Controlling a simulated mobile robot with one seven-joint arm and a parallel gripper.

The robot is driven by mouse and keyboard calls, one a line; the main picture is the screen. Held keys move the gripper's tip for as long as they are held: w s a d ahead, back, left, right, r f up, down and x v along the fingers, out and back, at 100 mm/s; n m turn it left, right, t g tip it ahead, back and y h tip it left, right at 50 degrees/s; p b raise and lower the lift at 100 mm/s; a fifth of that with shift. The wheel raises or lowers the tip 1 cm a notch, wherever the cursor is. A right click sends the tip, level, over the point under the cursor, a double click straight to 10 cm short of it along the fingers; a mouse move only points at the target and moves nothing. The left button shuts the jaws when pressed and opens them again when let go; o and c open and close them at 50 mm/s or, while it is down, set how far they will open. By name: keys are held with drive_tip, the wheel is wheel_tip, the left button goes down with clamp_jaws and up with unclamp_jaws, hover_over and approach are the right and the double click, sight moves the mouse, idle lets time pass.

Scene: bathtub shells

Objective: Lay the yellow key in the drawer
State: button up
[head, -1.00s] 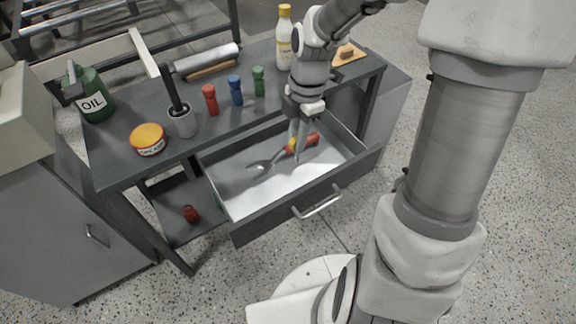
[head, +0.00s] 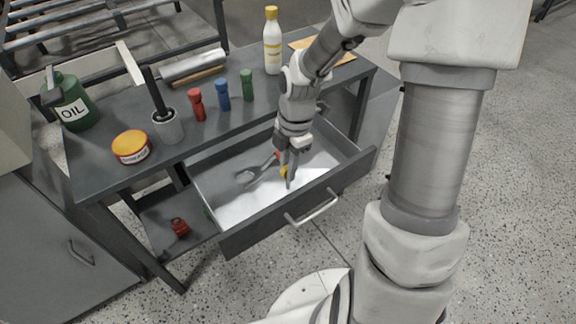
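The drawer (head: 262,224) is pulled out from under the dark workbench, with a pale bottom.
On the bench stand a green oil can (head: 72,103), a yellow-lidded tin (head: 131,147), a grey cup (head: 168,127), red (head: 197,105), blue (head: 222,95) and green (head: 246,85) pieces, and a white bottle (head: 272,45). The drawer's right part looks clear.

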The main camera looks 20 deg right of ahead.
drive_tip(key=o, duration=0.4)
drive_tip(key=shift+c, duration=0.2)
wheel_tip(320, 180, up, 12)
drive_tip(key=d+p, duration=0.1)
drive_tip(key=p, duration=0.5)
drive_tip(key=shift+w+d+r, duration=0.15)
drive_tip(key=shift+w+d, duration=0.05)
drive_tip(key=shift+w, duration=0.05)
